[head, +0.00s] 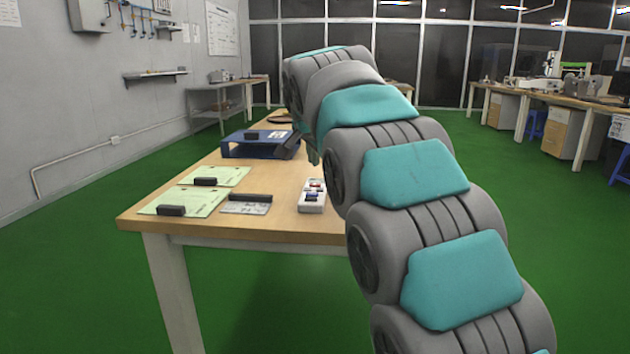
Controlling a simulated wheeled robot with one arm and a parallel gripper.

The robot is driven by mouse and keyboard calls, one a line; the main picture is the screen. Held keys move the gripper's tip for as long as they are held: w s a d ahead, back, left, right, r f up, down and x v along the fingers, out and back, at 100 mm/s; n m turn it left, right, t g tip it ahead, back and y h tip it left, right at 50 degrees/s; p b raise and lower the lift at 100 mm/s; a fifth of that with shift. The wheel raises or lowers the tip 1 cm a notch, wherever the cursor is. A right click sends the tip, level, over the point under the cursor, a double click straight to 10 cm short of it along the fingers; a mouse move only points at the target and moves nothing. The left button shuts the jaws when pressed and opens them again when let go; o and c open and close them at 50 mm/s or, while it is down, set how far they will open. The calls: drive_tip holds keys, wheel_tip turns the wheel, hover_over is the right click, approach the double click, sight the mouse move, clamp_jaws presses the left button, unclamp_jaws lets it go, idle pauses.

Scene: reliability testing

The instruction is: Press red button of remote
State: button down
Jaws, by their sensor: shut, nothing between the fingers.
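The remote (312,205) is a small white box lying near the front right part of the wooden table. It has a red button (316,184) toward its far end and a blue button (312,197) nearer to me. My arm reaches in from the lower right, over the table's right side. My gripper (312,157) points down beyond the far end of the remote, apart from it in the picture. It is partly hidden behind my arm; it is shut and empty.
A blue tray (232,149) with a dark block stands left of my gripper. Green sheets (195,193) with black blocks and a grey card (245,208) with a dark bar lie left of the remote. The table's front edge (230,233) is close to the remote.

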drive_tip(key=shift+r+p, duration=0.5)
drive_tip(key=shift+r, duration=0.6)
